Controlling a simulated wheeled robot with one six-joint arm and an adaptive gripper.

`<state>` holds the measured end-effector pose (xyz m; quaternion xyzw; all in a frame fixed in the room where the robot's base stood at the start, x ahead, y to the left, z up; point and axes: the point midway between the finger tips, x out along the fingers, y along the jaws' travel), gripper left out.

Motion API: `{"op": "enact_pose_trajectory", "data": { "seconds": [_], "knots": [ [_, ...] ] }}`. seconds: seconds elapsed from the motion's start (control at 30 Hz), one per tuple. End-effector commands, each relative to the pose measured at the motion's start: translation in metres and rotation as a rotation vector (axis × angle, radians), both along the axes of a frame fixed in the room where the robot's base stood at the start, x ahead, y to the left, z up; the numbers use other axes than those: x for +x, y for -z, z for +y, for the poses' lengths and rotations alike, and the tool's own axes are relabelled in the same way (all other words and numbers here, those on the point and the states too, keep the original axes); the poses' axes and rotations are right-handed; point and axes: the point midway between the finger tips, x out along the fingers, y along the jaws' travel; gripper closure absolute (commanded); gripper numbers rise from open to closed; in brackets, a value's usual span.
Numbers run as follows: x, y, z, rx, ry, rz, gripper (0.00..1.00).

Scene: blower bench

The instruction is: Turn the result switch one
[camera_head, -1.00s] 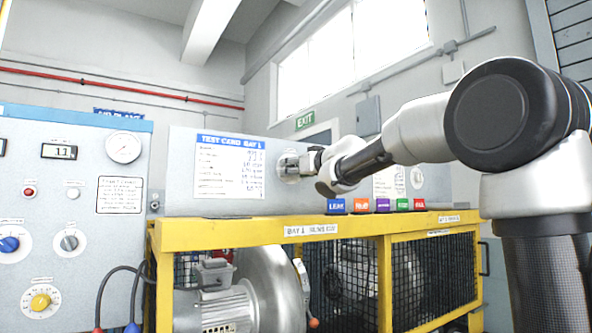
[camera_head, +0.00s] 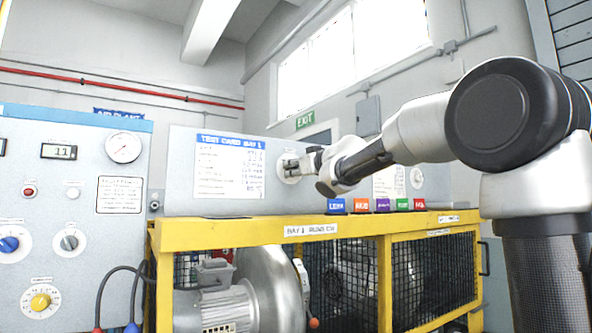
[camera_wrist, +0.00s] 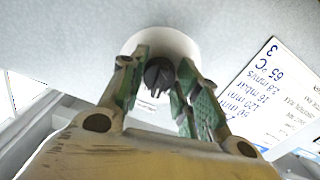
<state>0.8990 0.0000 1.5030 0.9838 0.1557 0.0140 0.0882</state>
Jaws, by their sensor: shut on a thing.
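The result switch is a dark knob (camera_wrist: 158,75) on a round white plate (camera_wrist: 176,42), set in the grey panel. In the wrist view my gripper (camera_wrist: 163,84) has its two green-padded fingers on either side of the knob, shut on it. In the head view my gripper (camera_head: 291,167) reaches the same round plate (camera_head: 286,178) just right of the test card (camera_head: 229,168). The fingers hide most of the knob there, and its pointer position cannot be read.
Below the panel is a yellow frame (camera_head: 260,232) with mesh guards and a motor (camera_head: 215,305) inside. Several coloured labelled blocks, including a blue one (camera_head: 336,206), stand on its top right of my gripper. A control panel (camera_head: 75,270) with knobs and a gauge is at left.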

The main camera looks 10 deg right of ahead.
Motion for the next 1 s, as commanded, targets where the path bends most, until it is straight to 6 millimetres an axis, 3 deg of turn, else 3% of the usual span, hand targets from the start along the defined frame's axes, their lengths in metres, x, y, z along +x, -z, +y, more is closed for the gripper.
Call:
{"op": "enact_pose_trajectory", "data": {
  "seconds": [0.6, 1.0],
  "knots": [
    [0.0004, 0.0006, -0.0005, -0.46, -0.001, -0.148, 0.92],
    [0.0005, 0.001, -0.0007, -0.585, -0.002, -0.187, 0.92]
  ]
}}
